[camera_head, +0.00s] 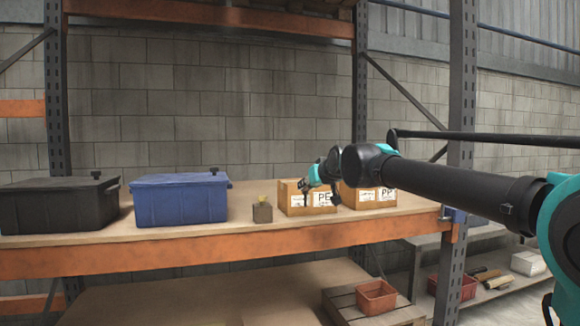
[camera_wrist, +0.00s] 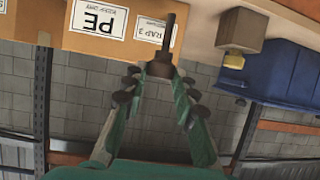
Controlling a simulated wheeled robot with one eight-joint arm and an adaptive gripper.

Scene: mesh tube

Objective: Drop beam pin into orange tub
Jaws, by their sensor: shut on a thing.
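My gripper (camera_wrist: 160,76) is shut on the beam pin (camera_wrist: 161,69), a dark brown piece with a wide head and a thin shaft. In the wrist view the head sits between the fingertips and the shaft points up the picture, in front of the cardboard boxes. In the head view my gripper (camera_head: 305,188) is small, at the front of the left cardboard box on the upper shelf; the pin is too small to make out clearly there. The orange tub (camera_head: 376,308) stands on a wooden crate on the lower level, below and right of my gripper.
Cardboard boxes (camera_head: 293,207), a small brown block (camera_head: 262,213) with a yellow top, a blue bin (camera_head: 180,205) and a black bin (camera_head: 58,210) stand on the upper shelf (camera_head: 240,230). A red tub (camera_head: 466,290) is at the lower right. A rack post (camera_head: 463,120) stands behind my arm.

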